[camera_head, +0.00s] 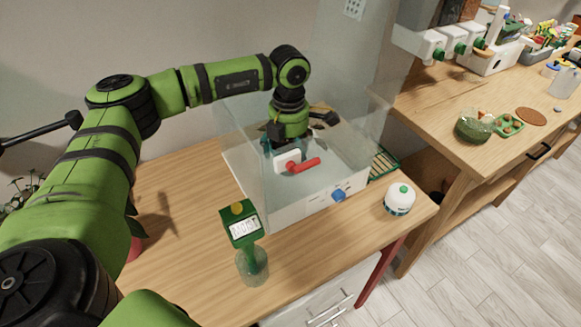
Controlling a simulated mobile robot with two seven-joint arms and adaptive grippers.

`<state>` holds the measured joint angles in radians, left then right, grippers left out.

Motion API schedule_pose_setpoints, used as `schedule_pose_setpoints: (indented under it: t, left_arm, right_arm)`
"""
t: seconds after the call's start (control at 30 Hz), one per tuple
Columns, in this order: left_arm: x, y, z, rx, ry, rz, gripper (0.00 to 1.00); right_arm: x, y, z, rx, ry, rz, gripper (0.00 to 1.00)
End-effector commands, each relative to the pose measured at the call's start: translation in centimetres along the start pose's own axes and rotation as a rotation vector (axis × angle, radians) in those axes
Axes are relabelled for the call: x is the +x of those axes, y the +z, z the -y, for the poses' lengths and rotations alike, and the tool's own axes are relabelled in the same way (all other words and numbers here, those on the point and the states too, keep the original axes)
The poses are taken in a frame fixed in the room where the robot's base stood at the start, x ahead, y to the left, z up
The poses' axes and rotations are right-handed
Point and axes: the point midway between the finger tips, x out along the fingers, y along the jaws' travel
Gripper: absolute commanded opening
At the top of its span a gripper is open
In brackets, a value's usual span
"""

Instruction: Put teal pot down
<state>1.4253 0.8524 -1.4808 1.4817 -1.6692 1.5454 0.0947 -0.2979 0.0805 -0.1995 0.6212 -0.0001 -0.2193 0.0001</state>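My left arm comes in from the left and reaches down into a clear-walled box (300,209) with a white base and a blue knob on its front. My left gripper (283,143) is inside the box, seen from above and behind. Its fingers are mostly hidden by the wrist, so I cannot see whether they are open or shut. A small dark teal patch shows by the gripper, but I cannot make out a teal pot clearly. A white block with a red lever (304,165) is just in front of the gripper. My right gripper is not in view.
A green-labelled sprayer-like bottle (252,262) and a white round container with a green cap (399,199) stand on the wooden table (185,215). A green rack (382,162) lies right of the box. Another bench (430,105) carries pots and tools.

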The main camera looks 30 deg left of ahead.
Motion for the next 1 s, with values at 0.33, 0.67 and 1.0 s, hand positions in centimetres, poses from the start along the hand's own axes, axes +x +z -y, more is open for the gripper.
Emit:
schedule_pose_setpoints:
  t: [0.33,0.67,1.0]
  left_arm:
    - [4.1,0.0,0.1,0.002,-0.001,-0.001,0.4]
    - [6.3,0.1,0.0,0.001,0.001,0.003,0.4]
    - [6.7,0.1,0.0,0.001,0.001,0.001,1.0]
  right_arm:
    - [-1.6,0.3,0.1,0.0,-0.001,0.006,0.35]
    - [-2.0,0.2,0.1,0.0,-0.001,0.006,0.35]
    - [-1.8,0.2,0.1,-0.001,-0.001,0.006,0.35]
